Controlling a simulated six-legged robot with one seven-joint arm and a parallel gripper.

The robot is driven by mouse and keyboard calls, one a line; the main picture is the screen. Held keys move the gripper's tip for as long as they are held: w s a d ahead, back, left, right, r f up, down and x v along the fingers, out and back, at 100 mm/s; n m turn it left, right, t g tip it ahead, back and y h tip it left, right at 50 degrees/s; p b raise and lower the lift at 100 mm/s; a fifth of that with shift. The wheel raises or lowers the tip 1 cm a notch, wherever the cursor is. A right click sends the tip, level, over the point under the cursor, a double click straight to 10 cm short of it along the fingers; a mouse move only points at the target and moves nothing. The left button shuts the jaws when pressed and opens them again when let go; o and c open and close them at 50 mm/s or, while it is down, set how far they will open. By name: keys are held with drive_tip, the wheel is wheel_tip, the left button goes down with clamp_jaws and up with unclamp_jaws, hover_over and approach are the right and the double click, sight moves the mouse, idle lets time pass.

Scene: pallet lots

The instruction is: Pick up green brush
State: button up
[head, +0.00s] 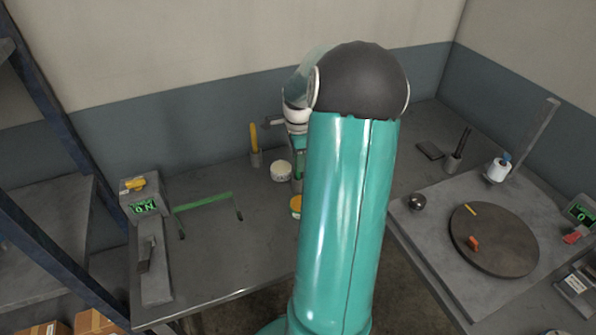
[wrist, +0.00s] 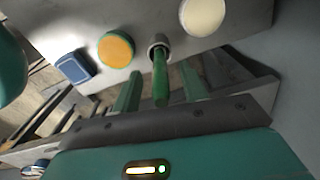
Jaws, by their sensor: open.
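The green brush (wrist: 160,78) shows in the wrist view with its handle sticking out of a small grey cup (wrist: 159,42). My gripper (wrist: 161,72) is open. Its two green fingers stand on either side of the handle in the picture, with a gap visible on each side. I cannot tell whether the handle is fully between them in depth. In the head view my arm covers most of this spot, and I cannot make out the brush clearly.
An orange-topped round tub (wrist: 116,50) and a white-topped one (wrist: 203,15) flank the cup, with a blue square item (wrist: 75,66) beyond the orange one. In the head view, a yellow-handled tool (head: 254,139) and a green bar (head: 204,202) are on the bench, left of my arm.

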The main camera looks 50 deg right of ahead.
drive_tip(key=shift+f, duration=0.35)
clamp_jaws()
drive_tip(key=shift+r, duration=0.15)
